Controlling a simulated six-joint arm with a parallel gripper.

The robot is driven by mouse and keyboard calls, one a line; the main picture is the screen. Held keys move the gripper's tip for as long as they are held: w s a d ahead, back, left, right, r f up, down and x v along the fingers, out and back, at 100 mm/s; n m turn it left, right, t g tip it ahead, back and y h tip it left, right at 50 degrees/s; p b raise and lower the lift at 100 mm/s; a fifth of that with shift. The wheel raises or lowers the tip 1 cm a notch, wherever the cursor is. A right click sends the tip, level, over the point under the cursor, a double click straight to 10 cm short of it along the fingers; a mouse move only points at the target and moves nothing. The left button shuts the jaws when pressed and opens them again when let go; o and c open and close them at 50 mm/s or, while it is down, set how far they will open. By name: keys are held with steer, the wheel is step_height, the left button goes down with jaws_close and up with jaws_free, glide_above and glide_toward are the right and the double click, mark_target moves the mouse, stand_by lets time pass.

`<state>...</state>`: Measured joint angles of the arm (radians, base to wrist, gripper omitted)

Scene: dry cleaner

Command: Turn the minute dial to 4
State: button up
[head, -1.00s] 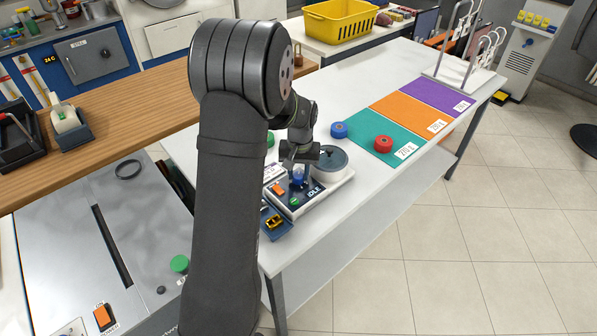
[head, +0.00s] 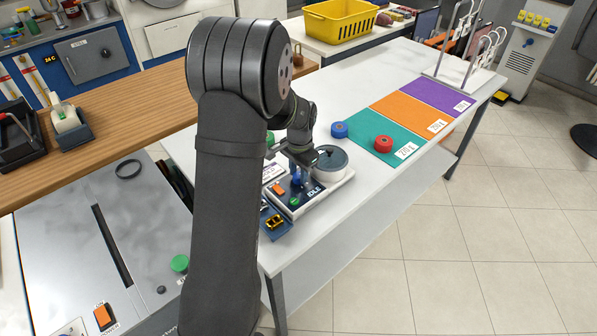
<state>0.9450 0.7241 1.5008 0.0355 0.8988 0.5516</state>
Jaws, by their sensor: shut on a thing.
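A small machine (head: 328,188) with an "IDLE" label sits near the left end of the white table. On its panel is a small blue knob (head: 296,181), which I take to be the minute dial. My gripper (head: 299,174) points down over the panel and is shut on the blue knob. The fingers partly cover the knob. Its markings are too small to read, so I cannot tell which number it points to.
The panel has an orange switch (head: 278,189) and a green button (head: 294,201). A round grey part (head: 331,160) stands right behind my gripper. A blue tray (head: 276,224) is in front. Blue (head: 339,130) and red (head: 383,143) spools stand farther back.

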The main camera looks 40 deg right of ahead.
stand_by(0.3)
steer(key=o, duration=1)
steer(key=shift+c, duration=0.2)
steer(key=shift+r, duration=0.1)
step_height(320, 180, up, 17)
steer(key=shift+s+r, duration=0.15)
steer(key=shift+s, duration=0.15)
steer(key=f, duration=1.7)
steer(key=shift+w+f, duration=0.25)
steer(key=shift+w, duration=0.05)
